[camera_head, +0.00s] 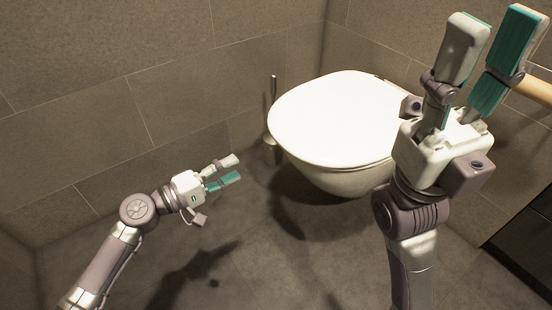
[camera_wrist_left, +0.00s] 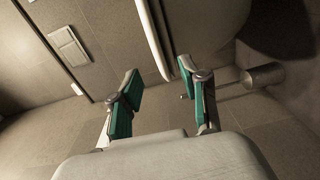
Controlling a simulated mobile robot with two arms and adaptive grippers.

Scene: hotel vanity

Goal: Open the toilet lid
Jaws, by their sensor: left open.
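The toilet (camera_head: 345,182) stands against the wall with its white lid (camera_head: 335,115) down. My left gripper (camera_head: 234,168) is open and empty, left of the lid's near-left edge, with a visible gap between them. In the left wrist view the pale lid edge (camera_wrist_left: 154,38) runs down toward the space between the two fingertips (camera_wrist_left: 160,74); nothing is gripped. My right gripper (camera_head: 497,28) is raised at the upper right of the head view, its fingers apart and empty. It hides part of the toilet's right side.
A toilet brush (camera_head: 273,95) stands behind the lid's left side; its holder (camera_wrist_left: 263,76) shows in the wrist view. A wall plate (camera_wrist_left: 68,46) is also there. A dark cabinet (camera_head: 522,245) is at the lower right.

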